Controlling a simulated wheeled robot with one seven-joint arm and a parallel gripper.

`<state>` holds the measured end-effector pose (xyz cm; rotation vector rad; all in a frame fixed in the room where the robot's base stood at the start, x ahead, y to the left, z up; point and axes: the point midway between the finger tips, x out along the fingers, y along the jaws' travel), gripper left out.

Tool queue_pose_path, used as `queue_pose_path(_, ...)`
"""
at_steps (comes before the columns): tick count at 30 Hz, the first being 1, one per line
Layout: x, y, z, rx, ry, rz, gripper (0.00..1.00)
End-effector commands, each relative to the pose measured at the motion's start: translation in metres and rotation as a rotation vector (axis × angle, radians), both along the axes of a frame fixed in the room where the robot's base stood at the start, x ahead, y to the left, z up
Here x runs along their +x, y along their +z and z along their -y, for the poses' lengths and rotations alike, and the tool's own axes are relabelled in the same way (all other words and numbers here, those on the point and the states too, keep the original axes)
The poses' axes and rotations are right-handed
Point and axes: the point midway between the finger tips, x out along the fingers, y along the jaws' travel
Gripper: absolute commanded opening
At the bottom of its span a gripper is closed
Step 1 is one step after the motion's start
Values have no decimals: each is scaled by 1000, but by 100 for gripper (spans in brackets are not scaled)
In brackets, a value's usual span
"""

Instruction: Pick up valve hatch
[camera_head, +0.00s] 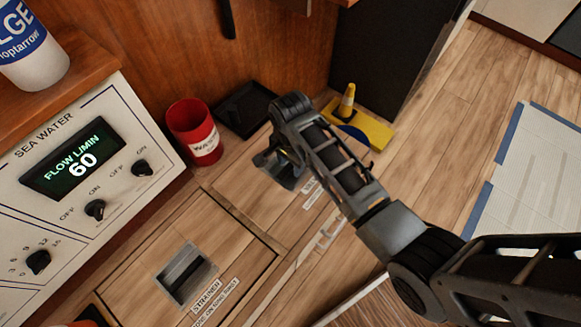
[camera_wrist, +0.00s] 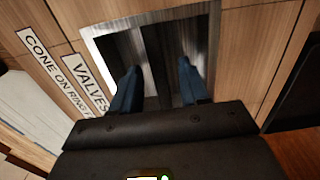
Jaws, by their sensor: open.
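The valve hatch (camera_head: 236,184) is a wood-look floor panel, partly hidden by my arm in the head view. In the wrist view, the hatch (camera_wrist: 248,62) has a "VALVES" label (camera_wrist: 87,82) and a square metal-rimmed recess with a dark bar handle (camera_wrist: 157,48) across it. My gripper (camera_head: 285,168) is above this recess in the head view. In the wrist view, the blue-grey fingers of my gripper (camera_wrist: 160,75) are apart, one on each side of the bar. I cannot tell whether they touch it.
A second hatch labelled strainer (camera_head: 130,275) lies nearer, with its own recessed handle. A red cup (camera_head: 194,132) and a black tray (camera_head: 246,108) stand behind the valve hatch. A yellow cone (camera_head: 347,102) stands on a yellow base beyond my arm. A sea water panel (camera_head: 75,185) rises at left.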

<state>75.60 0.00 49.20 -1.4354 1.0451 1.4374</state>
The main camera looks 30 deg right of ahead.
Motion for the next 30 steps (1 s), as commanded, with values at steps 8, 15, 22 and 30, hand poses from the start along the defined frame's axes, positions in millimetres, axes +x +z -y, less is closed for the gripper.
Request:
queue_pose_path(8,0,-7,0,0,1,1,45)
queue_pose_path(15,0,-6,0,0,1,1,26)
queue_pose_path(22,0,-6,0,0,1,1,4)
queue_pose_path(30,0,-6,0,0,1,0,0)
